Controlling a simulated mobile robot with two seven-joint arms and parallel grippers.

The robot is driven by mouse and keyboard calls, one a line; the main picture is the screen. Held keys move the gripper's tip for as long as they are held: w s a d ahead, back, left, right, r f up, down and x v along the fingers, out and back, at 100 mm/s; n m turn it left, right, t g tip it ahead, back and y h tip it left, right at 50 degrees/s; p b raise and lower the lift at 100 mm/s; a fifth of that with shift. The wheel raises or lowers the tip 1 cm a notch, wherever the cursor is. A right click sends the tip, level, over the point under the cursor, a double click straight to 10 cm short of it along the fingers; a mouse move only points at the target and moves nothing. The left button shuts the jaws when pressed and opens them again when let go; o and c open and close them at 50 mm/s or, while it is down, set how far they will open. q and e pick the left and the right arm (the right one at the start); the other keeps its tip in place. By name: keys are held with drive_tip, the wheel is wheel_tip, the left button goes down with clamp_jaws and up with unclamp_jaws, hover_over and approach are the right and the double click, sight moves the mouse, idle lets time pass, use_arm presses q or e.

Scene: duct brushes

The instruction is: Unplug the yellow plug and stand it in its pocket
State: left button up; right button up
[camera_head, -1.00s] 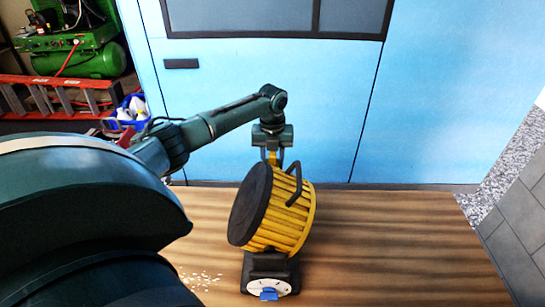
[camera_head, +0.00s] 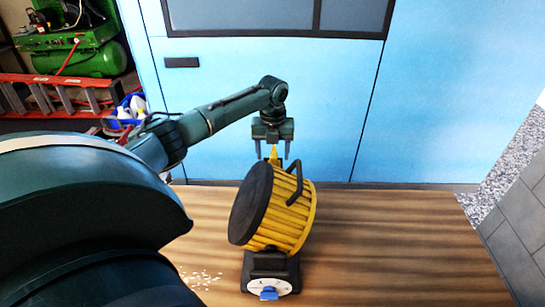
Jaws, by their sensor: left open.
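The cable reel (camera_head: 285,215) has yellow bars, a black side disc and a black handle, and stands on a black base. The base's white socket face (camera_head: 284,285) has a blue plug (camera_head: 269,293) at its front. A narrow yellow piece, likely the yellow plug (camera_head: 274,156), shows upright just behind the reel's top. Its lower part is hidden, so I cannot tell what it stands in. My left gripper (camera_head: 272,155) points down over it, open, with one finger on each side and apart from it. My right gripper is not in view.
The reel stands on a brown wooden table (camera_head: 400,240), clear to its right. Pale crumbs (camera_head: 203,280) lie left of the base. A blue panelled wall (camera_head: 450,100) rises behind the table. A red ladder (camera_head: 60,95) and green compressor (camera_head: 75,58) are at the left.

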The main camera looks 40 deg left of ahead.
use_arm(q)
wheel_tip(320, 180, up, 16)
drive_tip(key=p, duration=0.3)
drive_tip(key=shift+p, duration=0.3)
drive_tip(key=shift+f, duration=0.2)
idle(0.3)
